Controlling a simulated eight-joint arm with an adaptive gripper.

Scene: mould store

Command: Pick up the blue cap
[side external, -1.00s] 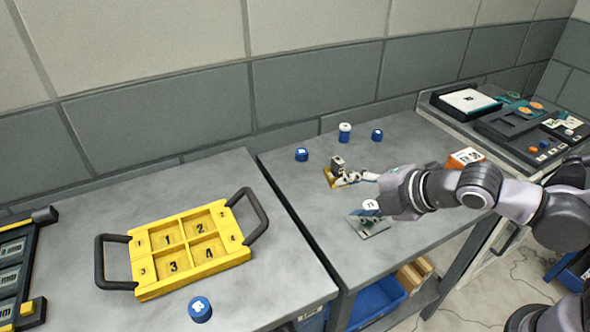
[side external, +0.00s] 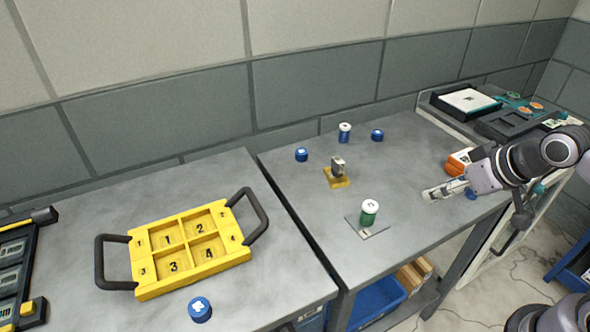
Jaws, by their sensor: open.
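Several blue caps are in the side external view, and I cannot tell which one the task means. One blue cap (side external: 301,155) and another blue cap (side external: 377,135) stand at the back of the right-hand table. A blue cap with a white mark (side external: 200,309) lies at the front of the left table. A small blue piece (side external: 472,194), perhaps a cap, shows partly hidden just under my gripper. My gripper (side external: 430,193) is open near the right table's right side, its fingers pointing left, with nothing seen between them.
A white-topped green jar (side external: 369,213) stands on a plate (side external: 380,233). A blue-and-white cylinder (side external: 345,132), a grey piece on a yellow base (side external: 336,182) and an orange-and-white block (side external: 456,166) share the table. A yellow tray (side external: 147,290) with numbered compartments is on the left table.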

